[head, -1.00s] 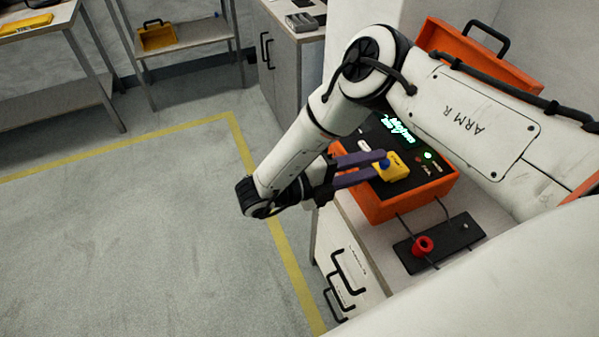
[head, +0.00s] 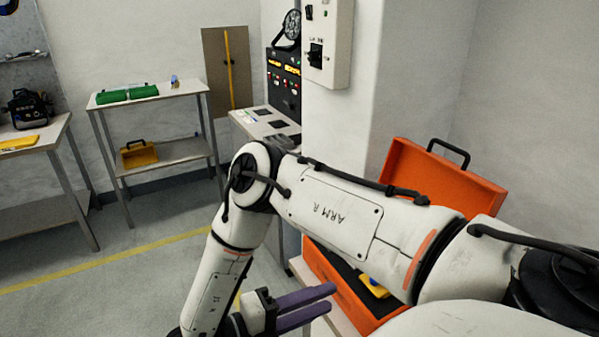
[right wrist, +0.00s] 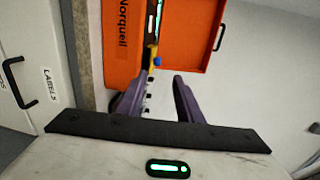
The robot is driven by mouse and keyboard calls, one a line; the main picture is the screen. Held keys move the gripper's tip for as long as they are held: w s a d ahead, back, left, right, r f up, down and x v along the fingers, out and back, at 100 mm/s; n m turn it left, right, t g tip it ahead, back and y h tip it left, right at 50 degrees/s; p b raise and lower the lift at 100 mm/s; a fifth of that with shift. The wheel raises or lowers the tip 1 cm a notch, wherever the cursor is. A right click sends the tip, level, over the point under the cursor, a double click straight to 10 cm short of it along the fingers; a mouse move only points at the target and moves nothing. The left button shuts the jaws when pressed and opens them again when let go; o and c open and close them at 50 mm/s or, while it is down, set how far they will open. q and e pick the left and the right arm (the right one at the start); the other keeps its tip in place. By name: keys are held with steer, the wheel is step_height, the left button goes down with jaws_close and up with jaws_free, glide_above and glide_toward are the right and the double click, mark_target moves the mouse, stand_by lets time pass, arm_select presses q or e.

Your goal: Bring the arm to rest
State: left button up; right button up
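My right arm (head: 335,215) crosses the head view from the right and bends down at the elbow. Its right gripper (head: 330,297), with two purple fingers, is at the bottom of the view, just left of an orange case (head: 350,302). In the right wrist view the gripper (right wrist: 160,77) is open, with nothing between its fingers. A yellow piece (head: 374,287) sits in the case, partly hidden by my arm; in the right wrist view it shows with a blue button (right wrist: 157,62) beyond the fingertips. My left gripper is not in view.
The case's raised orange lid (head: 440,176) stands behind my arm. A white wall pillar (head: 345,130) with a switch box (head: 329,45) rises at the centre. A shelf table (head: 150,97) and a workbench (head: 40,140) stand at the left. The floor at the left is open.

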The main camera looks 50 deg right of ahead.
steer(key=shift+w+a+r, duration=0.1)
steer(key=shift+a, duration=0.25)
stand_by(0.3)
